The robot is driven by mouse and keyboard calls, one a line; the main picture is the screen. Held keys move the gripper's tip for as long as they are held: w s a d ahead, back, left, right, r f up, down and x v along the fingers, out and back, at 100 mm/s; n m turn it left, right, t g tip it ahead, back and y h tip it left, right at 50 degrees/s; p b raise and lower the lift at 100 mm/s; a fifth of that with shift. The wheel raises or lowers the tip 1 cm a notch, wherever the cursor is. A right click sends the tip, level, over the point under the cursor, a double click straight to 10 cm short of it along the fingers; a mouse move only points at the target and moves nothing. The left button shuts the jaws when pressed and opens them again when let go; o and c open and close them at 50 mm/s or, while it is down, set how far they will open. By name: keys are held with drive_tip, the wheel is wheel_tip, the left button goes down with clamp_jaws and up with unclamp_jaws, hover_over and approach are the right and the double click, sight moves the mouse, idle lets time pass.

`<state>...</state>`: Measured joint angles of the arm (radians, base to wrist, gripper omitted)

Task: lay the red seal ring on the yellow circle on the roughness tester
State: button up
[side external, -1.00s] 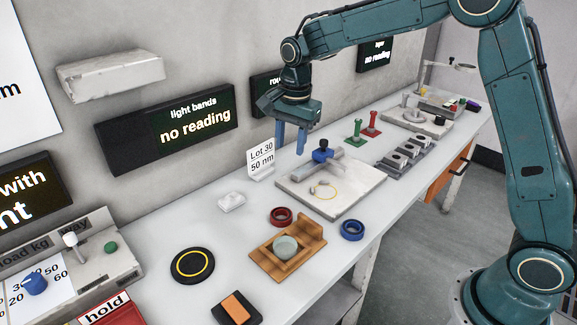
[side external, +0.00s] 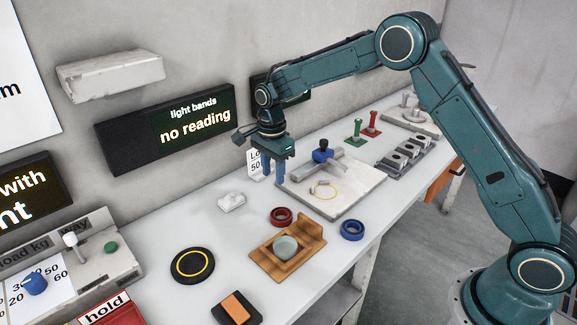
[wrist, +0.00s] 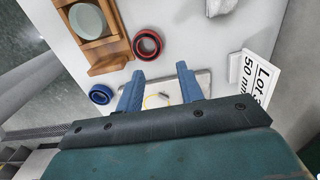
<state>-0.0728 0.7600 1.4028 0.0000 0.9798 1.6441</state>
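The red seal ring (side external: 281,224) lies flat on the white bench, left of the roughness tester; it also shows in the wrist view (wrist: 148,57). The roughness tester (side external: 350,205) is a pale slab with a blue-topped fixture. The yellow circle (side external: 337,193) is on its front part, with a small pale piece beside or over it. In the wrist view the circle shows only partly between the fingers (wrist: 152,98). My gripper (side external: 273,180) is open and empty, above and behind the ring; its fingers point down. In the wrist view the ring is beyond the fingertips (wrist: 161,70).
A blue ring (side external: 352,230) lies right of a wooden holder (side external: 305,250) with a grey-green disc. A white block (side external: 231,202) and a lot sign (side external: 255,163) stand near the wall. A black disc with a yellow ring (side external: 192,265) is at left. Bare bench surrounds the red ring's back side.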

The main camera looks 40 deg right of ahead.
hover_over(275, 209)
wheel_tip(275, 209, down, 7)
drive_tip(key=shift+w+r, duration=0.1)
idle(0.3)
drive_tip(key=shift+f, duration=2.6)
drive_tip(key=shift+c, duration=0.5)
clamp_jaws()
